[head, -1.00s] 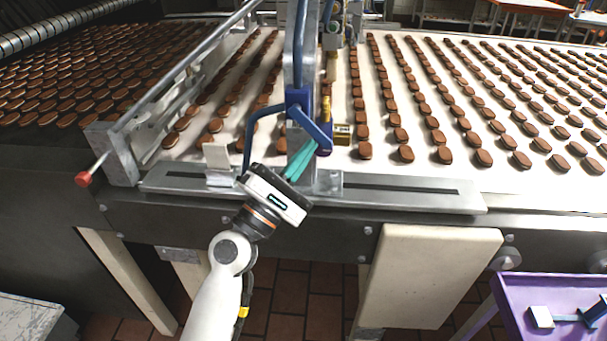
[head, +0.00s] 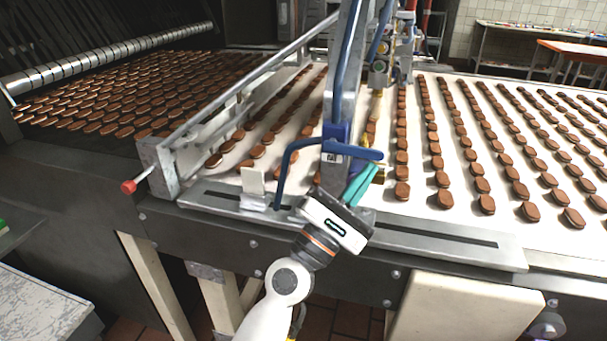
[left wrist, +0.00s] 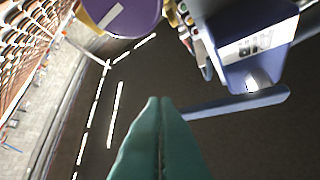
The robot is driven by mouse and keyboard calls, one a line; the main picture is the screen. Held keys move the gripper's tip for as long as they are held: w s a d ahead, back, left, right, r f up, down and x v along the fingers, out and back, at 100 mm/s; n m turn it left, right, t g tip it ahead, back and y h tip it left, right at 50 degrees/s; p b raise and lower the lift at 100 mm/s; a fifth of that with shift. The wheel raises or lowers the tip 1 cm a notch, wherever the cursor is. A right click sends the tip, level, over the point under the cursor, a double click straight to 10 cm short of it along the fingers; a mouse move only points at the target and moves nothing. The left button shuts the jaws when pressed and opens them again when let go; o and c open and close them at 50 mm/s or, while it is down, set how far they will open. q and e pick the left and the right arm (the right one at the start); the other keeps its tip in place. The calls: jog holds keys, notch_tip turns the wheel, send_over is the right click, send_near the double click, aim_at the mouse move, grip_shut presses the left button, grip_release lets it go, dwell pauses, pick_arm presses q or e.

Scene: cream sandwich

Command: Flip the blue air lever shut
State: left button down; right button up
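The blue air lever (head: 355,152) is a flat bar on a blue valve block (head: 335,135) on the upright post. In the head view it lies nearly level, pointing right. My left gripper (head: 370,172) has teal fingers pressed together with nothing between them; its tips are just below the lever's free end. In the left wrist view, the shut fingers (left wrist: 160,105) are left of the lever (left wrist: 240,103), whose end is close beside them; I cannot tell whether they touch. The labelled block (left wrist: 255,45) shows there at upper right. My right gripper is not in view.
A conveyor belt (head: 415,205) with rows of brown biscuits runs behind the lever. A slotted metal rail (head: 440,243) crosses its front edge. A blue hose (head: 283,170) arcs beside the post, and a red-tipped rod (head: 128,187) sticks out left.

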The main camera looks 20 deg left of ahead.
pick_arm(q)
jog(key=shift+d+r, duration=0.2)
dwell(0.6)
jog(key=b+v, duration=0.3)
jog(key=v, duration=0.4)
jog(key=shift+a+f, duration=0.15)
jog(key=shift+f, duration=0.05)
jog(key=shift+s, duration=0.15)
